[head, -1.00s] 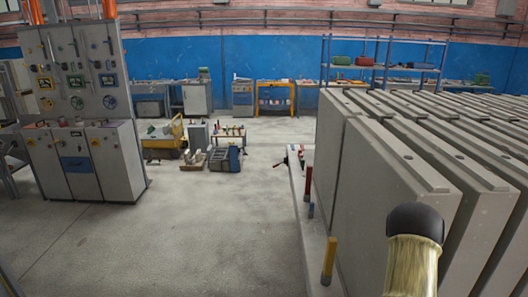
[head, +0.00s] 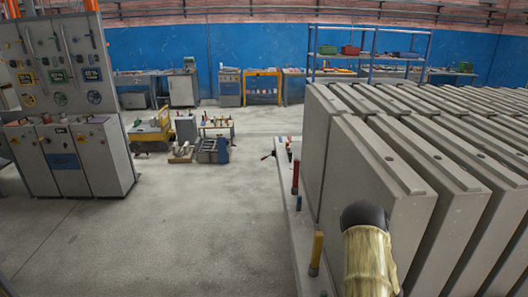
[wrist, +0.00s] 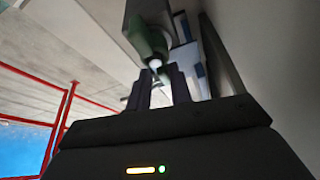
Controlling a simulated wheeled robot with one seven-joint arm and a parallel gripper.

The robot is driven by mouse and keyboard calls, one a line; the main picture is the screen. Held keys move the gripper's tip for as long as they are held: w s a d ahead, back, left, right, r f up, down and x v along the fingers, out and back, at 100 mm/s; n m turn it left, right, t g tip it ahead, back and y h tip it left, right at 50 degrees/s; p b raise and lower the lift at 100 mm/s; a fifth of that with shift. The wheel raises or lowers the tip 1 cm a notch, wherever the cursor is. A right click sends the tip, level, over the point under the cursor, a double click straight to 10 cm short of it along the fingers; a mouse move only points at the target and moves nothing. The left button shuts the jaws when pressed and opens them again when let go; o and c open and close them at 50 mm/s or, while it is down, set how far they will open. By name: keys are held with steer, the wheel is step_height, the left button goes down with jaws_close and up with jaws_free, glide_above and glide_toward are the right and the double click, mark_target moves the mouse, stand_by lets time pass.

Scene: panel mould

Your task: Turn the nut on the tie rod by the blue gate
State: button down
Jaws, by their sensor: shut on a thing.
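In the wrist view, my gripper (wrist: 164,80) points up the picture with its two dark fingers close together. A dark green piece (wrist: 146,40) with a pale round end sits at the fingertips, and the jaws are shut on it. I cannot tell whether it is the nut or another part. A blue and white part (wrist: 186,52) stands just right of it, partly behind the fingers. My gripper is hidden there; no tie rod is clearly seen.
Grey upright panels (head: 375,200) fill the right. A red post (head: 295,177) and a yellow post (head: 316,253) stand along their ledge. Red rails (wrist: 62,120) show at left in the wrist view.

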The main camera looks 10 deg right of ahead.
steer(key=shift+a+r+m+g+p, duration=0.15)
steer(key=shift+m+g+p, duration=0.15)
steer(key=shift+m+p, duration=0.75)
steer(key=shift+s+y, duration=0.25)
steer(key=shift+y, duration=0.05)
steer(key=c, duration=1.1)
jaws_free()
